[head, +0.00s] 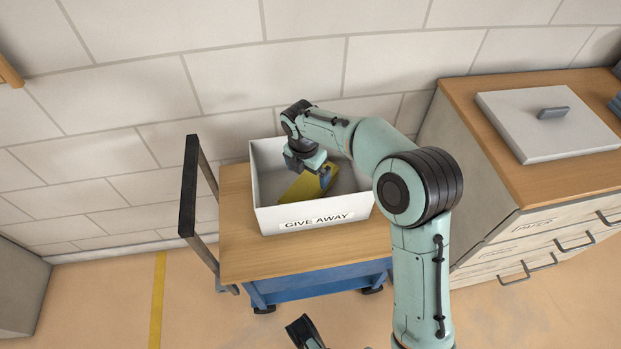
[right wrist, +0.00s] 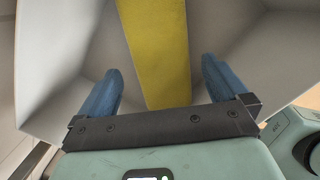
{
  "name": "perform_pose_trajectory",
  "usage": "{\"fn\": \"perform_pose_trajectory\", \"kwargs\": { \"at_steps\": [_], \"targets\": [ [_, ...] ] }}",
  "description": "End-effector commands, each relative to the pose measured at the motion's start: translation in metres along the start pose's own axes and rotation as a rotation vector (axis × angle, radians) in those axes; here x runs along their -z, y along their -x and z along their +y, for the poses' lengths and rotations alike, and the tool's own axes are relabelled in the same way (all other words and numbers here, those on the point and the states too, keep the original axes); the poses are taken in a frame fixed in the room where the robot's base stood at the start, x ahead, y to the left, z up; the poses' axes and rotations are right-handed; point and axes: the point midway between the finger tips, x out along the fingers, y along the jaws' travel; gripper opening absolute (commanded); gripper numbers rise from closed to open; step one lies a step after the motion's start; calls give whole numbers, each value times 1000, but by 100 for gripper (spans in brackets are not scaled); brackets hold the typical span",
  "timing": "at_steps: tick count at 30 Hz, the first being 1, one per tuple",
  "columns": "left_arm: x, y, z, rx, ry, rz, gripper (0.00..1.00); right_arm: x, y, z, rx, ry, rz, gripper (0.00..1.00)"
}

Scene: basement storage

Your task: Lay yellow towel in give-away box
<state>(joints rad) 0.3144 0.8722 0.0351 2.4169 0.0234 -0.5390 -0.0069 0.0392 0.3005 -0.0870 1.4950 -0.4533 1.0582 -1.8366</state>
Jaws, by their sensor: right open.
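The yellow towel (head: 297,188) lies inside the white give-away box (head: 318,216), as a long folded strip. The box's front wall carries the label GIVE AWAY. My right gripper (head: 309,172) reaches down into the box over the towel and hides part of it. In the right wrist view the towel (right wrist: 157,50) runs between the two blue fingers (right wrist: 160,92). The fingers are open, with a gap on each side of the towel.
The box stands on a wooden-topped cart (head: 240,245) with a dark handle (head: 190,185) on its left. A drawer cabinet (head: 500,190) with a grey lid-like panel (head: 530,110) on top stands at the right. A block wall is close behind. Floor is free at the lower left.

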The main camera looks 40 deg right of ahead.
Motion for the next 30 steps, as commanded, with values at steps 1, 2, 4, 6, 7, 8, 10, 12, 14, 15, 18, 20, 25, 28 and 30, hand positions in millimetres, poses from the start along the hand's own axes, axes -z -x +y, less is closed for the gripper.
{"fn": "perform_pose_trajectory", "kwargs": {
  "at_steps": [1, 2, 4, 6, 7, 8, 10, 12, 14, 15, 18, 20, 25, 28, 30],
  "targets": [
    [-4, 5, 2, -1, -1, -12, 43, -1, 12, 0, -4, 0, -1, 100],
    [-6, 6, 2, -1, -2, -18, 43, 0, 17, 0, -3, 0, -1, 100],
    [-11, 8, 3, -2, -3, -31, 43, 0, 26, 1, -3, 0, -1, 100],
    [-14, 10, 4, -2, -3, -41, 43, 0, 31, 0, -1, 1, 0, 100],
    [-15, 11, 4, -2, -4, -43, 43, 0, 33, 0, -1, 1, 0, 100],
    [-16, 11, 4, -2, -4, -45, 43, 0, 35, 0, -1, 1, 0, 100],
    [-16, 11, 4, -2, -4, -48, 43, 0, 36, 0, -1, 1, 0, 100],
    [-17, 11, 4, -2, -4, -49, 43, 0, 37, 0, -1, 1, 0, 100],
    [-17, 11, 4, -2, -4, -49, 43, 0, 37, 0, 0, 1, 0, 100],
    [-17, 11, 4, -2, -4, -49, 43, 0, 36, 0, 0, 1, 0, 100],
    [-17, 11, 4, -2, -4, -49, 43, 0, 36, 0, 0, 0, 0, 100],
    [-16, 11, 4, -2, -4, -49, 43, 0, 36, 0, 0, 0, 0, 100],
    [-16, 11, 4, -2, -4, -48, 43, 0, 36, 0, 0, 0, 0, 100],
    [-18, 16, 5, -2, -4, -52, 43, 0, 42, 0, -2, 0, -1, 100],
    [-23, 26, 7, -2, -4, -67, 43, -2, 54, -1, -6, -1, -2, 100]
  ]
}}
